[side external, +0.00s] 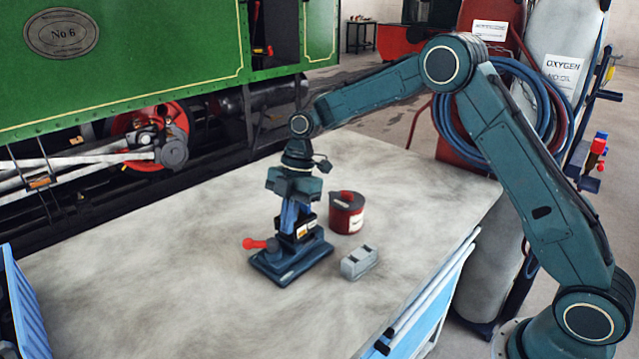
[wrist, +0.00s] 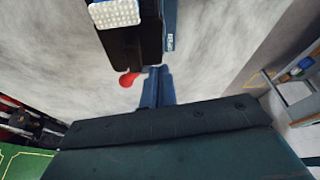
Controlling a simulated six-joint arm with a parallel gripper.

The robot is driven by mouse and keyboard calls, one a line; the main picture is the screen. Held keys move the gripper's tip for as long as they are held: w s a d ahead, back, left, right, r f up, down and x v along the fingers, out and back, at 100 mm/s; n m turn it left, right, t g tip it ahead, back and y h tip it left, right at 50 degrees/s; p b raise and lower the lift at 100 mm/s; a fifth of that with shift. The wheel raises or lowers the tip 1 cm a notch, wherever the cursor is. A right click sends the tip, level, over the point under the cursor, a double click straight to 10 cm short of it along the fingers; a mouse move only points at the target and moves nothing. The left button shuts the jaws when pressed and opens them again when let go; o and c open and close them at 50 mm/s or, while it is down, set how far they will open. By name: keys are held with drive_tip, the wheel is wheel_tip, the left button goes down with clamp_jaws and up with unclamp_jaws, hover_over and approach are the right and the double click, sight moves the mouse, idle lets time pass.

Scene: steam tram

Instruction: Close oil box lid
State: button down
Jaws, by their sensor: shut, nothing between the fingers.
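My gripper (side external: 290,224) points straight down and is shut with nothing in it. Its fingers are at a dark blue fixture (side external: 284,274) with a red-knobbed lever (side external: 260,244), standing on the table. A small dark box with a pale label (side external: 304,229) shows on the fixture right beside the fingers. I take it for the oil box, but its lid cannot be made out, nor whether the fingers touch it. In the wrist view my gripper body fills the bottom, and the red knob (wrist: 127,80) shows beyond it. Dark parts above it hide much of the fixture.
A red tin (side external: 347,213) stands just behind and right of the fixture. A small grey block (side external: 359,262) lies to its right. The table (side external: 150,270) is clear at left. A blue crate (side external: 20,305) is at the left edge; a green locomotive (side external: 130,60) stands behind.

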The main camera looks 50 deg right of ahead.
drive_tip(key=shift+w+d, duration=0.1)
drive_tip(key=shift+d, duration=0.4)
wheel_tip(320, 180, up, 10)
drive_tip(key=shift+a+f, duration=0.2)
drive_tip(key=shift+a, duration=0.25)
idle(0.5)
drive_tip(key=shift+r, duration=0.1)
